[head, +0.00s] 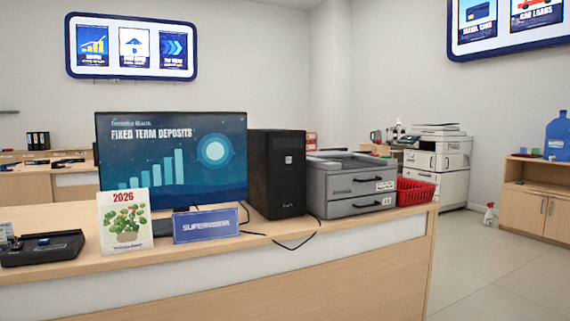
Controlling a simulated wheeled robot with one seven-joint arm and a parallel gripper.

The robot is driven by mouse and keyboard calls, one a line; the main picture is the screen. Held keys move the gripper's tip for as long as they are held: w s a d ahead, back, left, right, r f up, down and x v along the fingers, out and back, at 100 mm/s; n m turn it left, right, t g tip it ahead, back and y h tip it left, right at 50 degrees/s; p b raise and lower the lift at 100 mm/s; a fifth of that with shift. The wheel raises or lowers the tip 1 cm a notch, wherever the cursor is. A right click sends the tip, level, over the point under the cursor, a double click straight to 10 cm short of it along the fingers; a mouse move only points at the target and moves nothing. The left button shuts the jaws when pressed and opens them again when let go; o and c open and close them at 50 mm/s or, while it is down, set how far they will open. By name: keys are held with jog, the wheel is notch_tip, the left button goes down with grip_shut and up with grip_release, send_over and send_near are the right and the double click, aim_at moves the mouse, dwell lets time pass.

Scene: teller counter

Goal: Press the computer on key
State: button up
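A black computer tower (276,175) stands upright on the teller counter, just right of the monitor. A small light mark (288,159) shows on its front face, and a small label is near its bottom; I cannot tell which part is the on key. The monitor (172,150) is lit and shows a "Fixed Term Deposits" picture. My gripper and arm are not in view.
The wooden counter (330,282) runs across the front. A calendar (126,222), a blue nameplate (206,225) and a black device (42,248) stand on it. A grey printer (350,186) and red basket (415,191) are right of the tower.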

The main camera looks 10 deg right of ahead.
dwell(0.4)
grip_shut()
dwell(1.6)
